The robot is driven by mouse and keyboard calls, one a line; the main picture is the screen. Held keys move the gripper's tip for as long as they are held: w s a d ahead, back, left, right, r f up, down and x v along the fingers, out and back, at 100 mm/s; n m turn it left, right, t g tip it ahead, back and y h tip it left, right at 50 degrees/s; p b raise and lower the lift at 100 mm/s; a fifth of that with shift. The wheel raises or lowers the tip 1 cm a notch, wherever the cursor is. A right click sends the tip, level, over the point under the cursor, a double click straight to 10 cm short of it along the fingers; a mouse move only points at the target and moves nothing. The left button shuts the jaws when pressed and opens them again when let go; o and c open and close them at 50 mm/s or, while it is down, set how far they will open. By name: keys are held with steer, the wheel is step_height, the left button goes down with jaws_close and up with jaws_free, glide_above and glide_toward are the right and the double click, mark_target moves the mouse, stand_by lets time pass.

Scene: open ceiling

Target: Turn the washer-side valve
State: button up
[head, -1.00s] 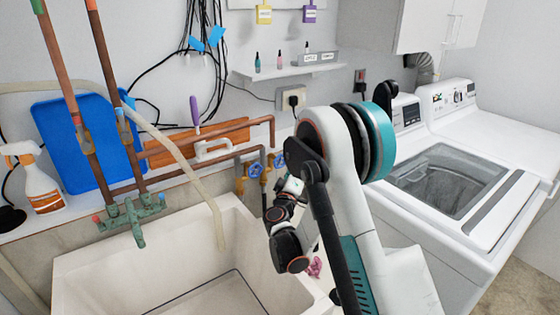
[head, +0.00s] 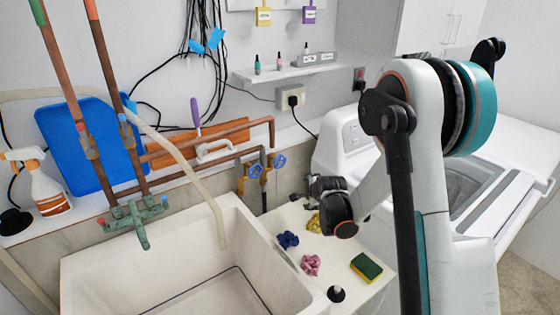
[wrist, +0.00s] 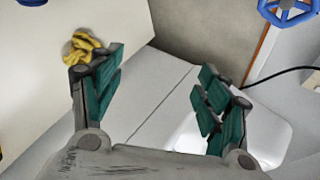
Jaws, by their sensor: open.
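Two valves with blue handwheels sit on pipes beside the sink in the head view: a left one (head: 255,170) and a right, washer-side one (head: 280,161). A blue spoked handwheel (wrist: 285,10) is cut off at the top right of the wrist view; I cannot tell for sure which valve it is. My gripper (wrist: 160,70) is open and empty, its teal-padded fingers wide apart. The wheel lies beyond and right of the fingers, not touching them. In the head view the fingers cannot be made out; my dark wrist is right of the valves.
The white sink (head: 75,270) is at the front left. A white counter holds a blue cloth (head: 288,240), a pink cloth (head: 311,265), a yellow cloth (head: 314,223) and a sponge (head: 366,266). The washer (head: 345,135) stands right. A black cord (wrist: 290,72) runs below the wheel.

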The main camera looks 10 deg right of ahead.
step_height(320, 180, up, 5)
steer(key=a+m+y, duration=0.2)
steer(key=m+y, duration=0.1)
steer(key=m, duration=0.3)
steer(key=m+t+y+p, duration=0.2)
steer(key=m+t+y, duration=0.1)
steer(key=m, duration=0.2)
glide_toward(281, 162)
steer(key=shift+m, duration=0.3)
steer(key=b+x, duration=0.3)
steer(key=x, duration=0.7)
steer(key=shift+w+a+f, duration=0.15)
steer(key=shift+w, duration=0.05)
steer(key=c, duration=1.1)
